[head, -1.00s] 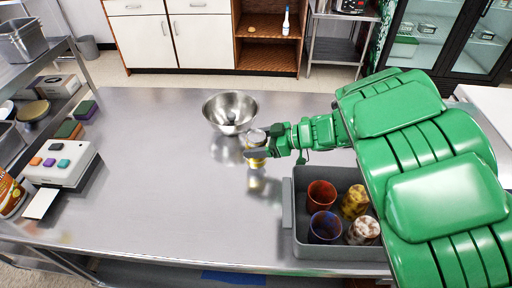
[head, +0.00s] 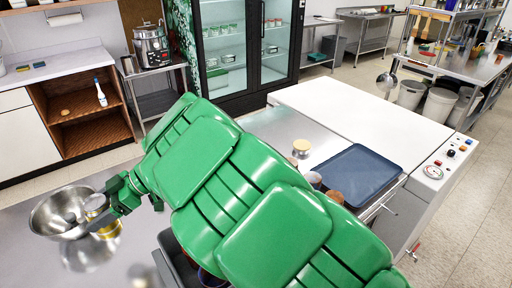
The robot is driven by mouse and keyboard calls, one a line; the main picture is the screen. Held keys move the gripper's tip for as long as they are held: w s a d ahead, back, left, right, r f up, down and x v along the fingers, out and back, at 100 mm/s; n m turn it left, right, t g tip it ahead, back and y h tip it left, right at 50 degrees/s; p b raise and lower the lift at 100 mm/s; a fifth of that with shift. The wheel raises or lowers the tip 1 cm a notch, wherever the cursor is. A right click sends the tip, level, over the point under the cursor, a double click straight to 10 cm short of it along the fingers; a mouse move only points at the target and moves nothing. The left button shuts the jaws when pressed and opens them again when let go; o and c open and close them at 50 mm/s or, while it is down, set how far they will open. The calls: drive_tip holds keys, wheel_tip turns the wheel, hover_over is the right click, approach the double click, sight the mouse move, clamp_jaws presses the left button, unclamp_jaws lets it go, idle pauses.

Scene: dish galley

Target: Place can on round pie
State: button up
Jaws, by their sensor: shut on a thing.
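My gripper (head: 107,212) is at the left of the head view, above the steel table and beside a steel bowl (head: 48,218). It is shut on a can (head: 96,203) with a pale top and some yellow below. My green arm hides part of the can and the table behind it. I cannot pick out a round pie for certain.
A grey bin (head: 172,262) stands on the table, mostly hidden under my arm. A dark blue tray (head: 353,176) lies right of my arm, with several small containers beside it. A white-topped machine (head: 345,112) with a dial stands behind. Glass-door fridges (head: 245,45) line the back.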

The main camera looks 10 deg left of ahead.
drive_tip(key=w+d+r+m+t+y, duration=0.1)
drive_tip(key=w+d+m+t, duration=0.15)
drive_tip(key=w+d, duration=0.6)
drive_tip(key=w+d+r+m+t+y, duration=0.1)
drive_tip(key=w+d+m+t, duration=0.3)
drive_tip(key=w, duration=0.7)
drive_tip(key=w+d+r+m+t, duration=0.1)
drive_tip(key=w+d+t, duration=0.1)
drive_tip(key=w+d, duration=0.65)
drive_tip(key=w+d+r+m+t+h, duration=0.1)
drive_tip(key=w+d+m+t, duration=0.3)
drive_tip(key=d, duration=0.6)
drive_tip(key=w+d+r+m+t, duration=0.1)
drive_tip(key=w+d, duration=0.5)
drive_tip(key=d, duration=0.4)
drive_tip(key=w+d+r+m+t+h, duration=0.1)
drive_tip(key=w+d+m+t, duration=0.15)
drive_tip(key=w+d, duration=0.55)
drive_tip(key=shift+n, duration=0.3)
drive_tip(key=shift+w+d+f, duration=0.1)
drive_tip(key=shift+w+f, duration=1.8)
drive_tip(key=shift+f, duration=0.25)
drive_tip(key=shift+w+a+f, duration=0.1)
drive_tip(key=shift+w+f, duration=1.8)
drive_tip(key=shift+f, duration=0.2)
drive_tip(key=shift+w+d+f, duration=0.1)
drive_tip(key=shift+w+f, duration=1.8)
drive_tip(key=shift+f, duration=0.25)
drive_tip(key=shift+f, duration=0.15)
drive_tip(key=o, duration=1.3)
